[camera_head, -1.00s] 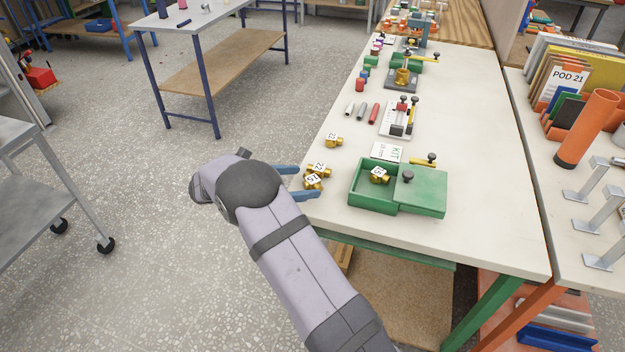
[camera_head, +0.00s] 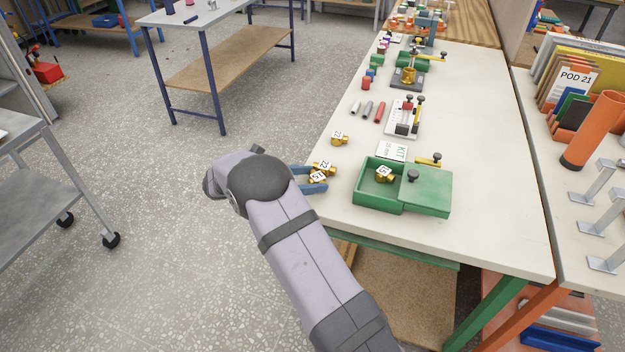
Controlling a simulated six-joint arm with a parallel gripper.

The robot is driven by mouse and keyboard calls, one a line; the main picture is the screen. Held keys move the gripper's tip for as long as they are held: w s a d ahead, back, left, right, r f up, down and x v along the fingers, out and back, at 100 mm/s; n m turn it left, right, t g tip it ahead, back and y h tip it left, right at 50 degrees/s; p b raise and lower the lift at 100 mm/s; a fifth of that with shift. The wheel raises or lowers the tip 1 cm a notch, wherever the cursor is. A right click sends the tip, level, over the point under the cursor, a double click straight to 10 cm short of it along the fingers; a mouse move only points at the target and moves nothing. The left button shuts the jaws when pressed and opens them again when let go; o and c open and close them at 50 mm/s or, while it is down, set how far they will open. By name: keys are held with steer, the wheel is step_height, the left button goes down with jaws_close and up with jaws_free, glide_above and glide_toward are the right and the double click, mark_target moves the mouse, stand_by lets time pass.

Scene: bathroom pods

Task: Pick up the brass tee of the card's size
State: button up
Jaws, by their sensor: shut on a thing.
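My gripper (camera_head: 318,181) is at the near-left edge of the white table, its blue fingers shut on a brass tee (camera_head: 317,179) with a white number tag. The held tee's number is hard to read. A second brass tee (camera_head: 325,168), tagged what looks like 22, lies right beside it; I cannot tell whether they touch. A third tagged brass tee (camera_head: 338,139) lies farther back. Another brass tee (camera_head: 385,175) is in the open part of the green box (camera_head: 378,202). The white KIT card (camera_head: 391,151) stands behind the box; its size line is too small to read.
An orange tube (camera_head: 590,130) and metal brackets stand on the right-hand table. The table front right of the box is clear.

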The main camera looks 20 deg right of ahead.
step_height(320, 180, up, 10)
steer(key=b, duration=0.1)
stand_by(0.4)
steer(key=shift+f, duration=0.1)
